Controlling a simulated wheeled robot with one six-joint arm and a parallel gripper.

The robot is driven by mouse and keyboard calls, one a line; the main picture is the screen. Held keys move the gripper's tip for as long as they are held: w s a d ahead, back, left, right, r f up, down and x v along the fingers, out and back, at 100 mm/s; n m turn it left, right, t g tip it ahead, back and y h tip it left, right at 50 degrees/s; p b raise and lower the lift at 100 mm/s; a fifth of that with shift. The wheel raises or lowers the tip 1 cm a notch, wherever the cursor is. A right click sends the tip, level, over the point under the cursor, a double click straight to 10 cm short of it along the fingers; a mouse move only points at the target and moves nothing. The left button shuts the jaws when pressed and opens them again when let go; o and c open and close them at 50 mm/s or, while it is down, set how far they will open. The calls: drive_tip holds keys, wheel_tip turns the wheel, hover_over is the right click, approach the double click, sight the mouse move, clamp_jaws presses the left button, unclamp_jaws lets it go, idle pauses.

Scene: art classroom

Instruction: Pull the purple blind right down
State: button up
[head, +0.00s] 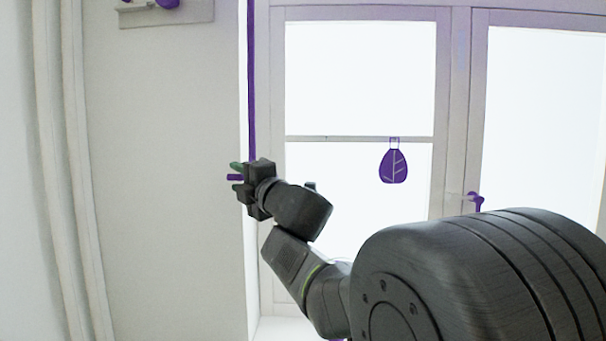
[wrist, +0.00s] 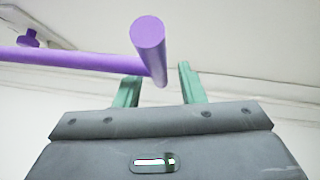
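A narrow purple vertical strip (head: 251,80) runs down the left side of the window to my gripper in the head view. I cannot tell if it is the blind edge-on or a pull rod. A short purple bar (head: 234,177) sticks out left at the gripper. In the wrist view a round-ended purple rod (wrist: 149,38) reaches between the fingers, and a thinner purple rod (wrist: 70,61) joins it from the left. My gripper (head: 238,176) has its green fingers apart around the rod, with a gap on the right, also in the wrist view (wrist: 158,86).
The bright white-framed window (head: 360,75) fills the middle and right. A purple leaf-shaped ornament (head: 394,168) hangs on its crossbar, right of my arm. A purple window handle (head: 475,201) is further right.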

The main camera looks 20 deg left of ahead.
drive_tip(key=shift+w+a+r, duration=0.1)
drive_tip(key=shift+w+a, duration=0.2)
drive_tip(key=shift+a, duration=0.25)
clamp_jaws()
